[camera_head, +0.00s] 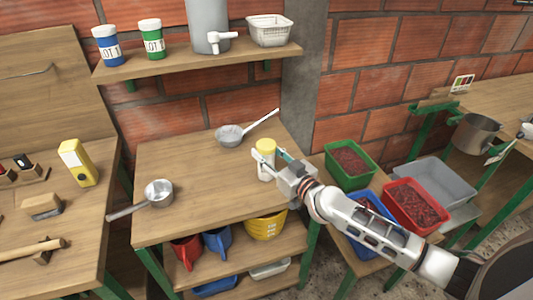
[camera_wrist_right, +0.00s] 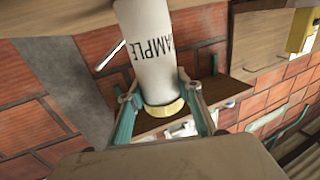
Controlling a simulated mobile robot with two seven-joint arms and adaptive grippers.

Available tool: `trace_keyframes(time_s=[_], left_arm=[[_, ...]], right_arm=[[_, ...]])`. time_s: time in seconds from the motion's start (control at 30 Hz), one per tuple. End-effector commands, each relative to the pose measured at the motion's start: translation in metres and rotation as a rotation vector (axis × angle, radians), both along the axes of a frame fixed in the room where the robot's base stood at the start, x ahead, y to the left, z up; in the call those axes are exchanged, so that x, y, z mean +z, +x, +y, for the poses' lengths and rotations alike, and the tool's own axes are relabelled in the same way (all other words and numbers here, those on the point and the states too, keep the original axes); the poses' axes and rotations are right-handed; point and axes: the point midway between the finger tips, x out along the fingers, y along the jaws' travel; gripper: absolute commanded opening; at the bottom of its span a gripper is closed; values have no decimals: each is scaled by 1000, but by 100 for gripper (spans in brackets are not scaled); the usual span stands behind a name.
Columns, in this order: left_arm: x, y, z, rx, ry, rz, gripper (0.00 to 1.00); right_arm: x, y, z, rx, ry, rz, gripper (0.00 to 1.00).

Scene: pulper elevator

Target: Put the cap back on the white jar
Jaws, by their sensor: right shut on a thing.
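The white jar (camera_wrist_right: 147,45) stands upright on the middle table, with dark lettering on its side in the right wrist view; its body (camera_head: 266,169) is partly behind the fingers in the head view. The yellow cap (camera_head: 266,145) is at the top of the jar, in line with it. It also shows in the right wrist view (camera_wrist_right: 163,112) as a yellow band at the jar's end. I cannot tell if it is fully seated. My right gripper (camera_head: 273,157) reaches in from the right, its fingers on both sides of the cap, shut on it. My left gripper is out of view.
A ladle (camera_head: 230,136) lies behind the jar and a small pan (camera_head: 158,194) sits front left on the table (camera_head: 200,220). Green (camera_head: 348,181), red and blue crates stand to the right, near my arm. A wall shelf (camera_head: 190,68) holds containers. The table's middle is clear.

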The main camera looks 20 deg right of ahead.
Motion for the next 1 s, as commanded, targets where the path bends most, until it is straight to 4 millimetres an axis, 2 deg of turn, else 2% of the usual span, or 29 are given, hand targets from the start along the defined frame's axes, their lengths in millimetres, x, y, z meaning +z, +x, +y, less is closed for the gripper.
trace_keyframes(time_s=[0.1,0.13,0.2,0.63,0.77,1.0], left_arm=[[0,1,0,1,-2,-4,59],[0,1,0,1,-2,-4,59],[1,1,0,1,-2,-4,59],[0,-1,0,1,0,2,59],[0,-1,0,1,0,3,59],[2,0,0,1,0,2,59]], right_arm=[[-4,0,0,0,-1,0,0],[-4,0,0,0,-1,1,39],[-3,0,0,0,-1,1,51],[1,-1,-1,0,0,1,51],[-1,-20,-8,1,-4,3,51],[-2,-68,-25,1,-4,3,51]])
